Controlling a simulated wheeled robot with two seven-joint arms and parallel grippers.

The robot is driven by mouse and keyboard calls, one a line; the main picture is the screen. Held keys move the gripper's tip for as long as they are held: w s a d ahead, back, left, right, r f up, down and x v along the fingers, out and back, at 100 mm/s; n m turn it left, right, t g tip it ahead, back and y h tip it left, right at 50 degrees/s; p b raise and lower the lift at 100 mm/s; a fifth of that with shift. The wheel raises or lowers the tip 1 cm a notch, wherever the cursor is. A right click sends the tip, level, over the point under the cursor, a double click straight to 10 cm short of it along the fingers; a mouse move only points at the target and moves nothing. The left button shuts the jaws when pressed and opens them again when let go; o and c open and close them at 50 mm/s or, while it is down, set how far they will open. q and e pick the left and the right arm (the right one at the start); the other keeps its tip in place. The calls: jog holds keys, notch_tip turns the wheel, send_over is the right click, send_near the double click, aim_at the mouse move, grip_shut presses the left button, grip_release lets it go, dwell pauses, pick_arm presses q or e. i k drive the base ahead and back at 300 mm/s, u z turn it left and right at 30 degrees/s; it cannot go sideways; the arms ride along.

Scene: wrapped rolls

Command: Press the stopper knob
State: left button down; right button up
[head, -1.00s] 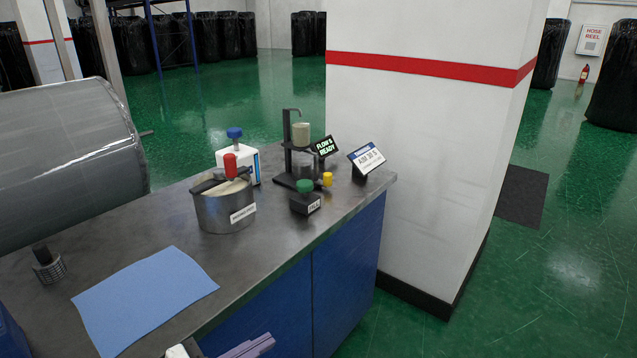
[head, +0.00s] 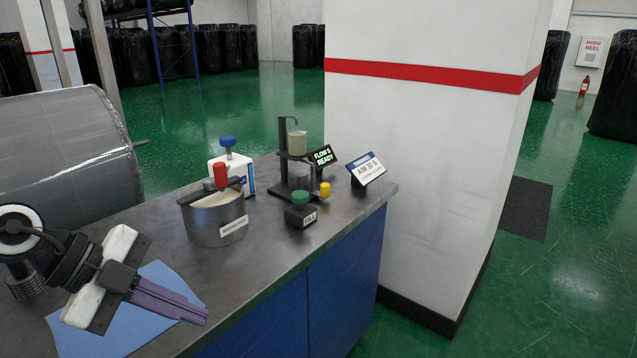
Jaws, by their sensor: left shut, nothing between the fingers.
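Several knobs stand on the grey bench, and I cannot tell for certain which is the stopper knob. A yellow knob (head: 325,189) is at the foot of the dark stand (head: 282,170), which carries a pale cup (head: 297,142). A green knob (head: 300,197) tops a small black labelled box (head: 300,216). A red knob (head: 221,176) rises over the metal pot (head: 212,222). A blue knob (head: 228,142) tops a white container (head: 247,175). My left gripper (head: 204,317) is shut and empty above the blue cloth, left of and nearer than all the knobs. My right gripper is out of view.
A small display reading "FLOW S READY" (head: 323,156) and a tilted sign (head: 367,168) stand near the bench's right end. A white pillar (head: 420,180) rises behind. A blue cloth (head: 85,337) lies front left. A large grey roll (head: 65,155) is at left.

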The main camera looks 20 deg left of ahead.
aim_at(324, 192)
jog(key=i, duration=1.8)
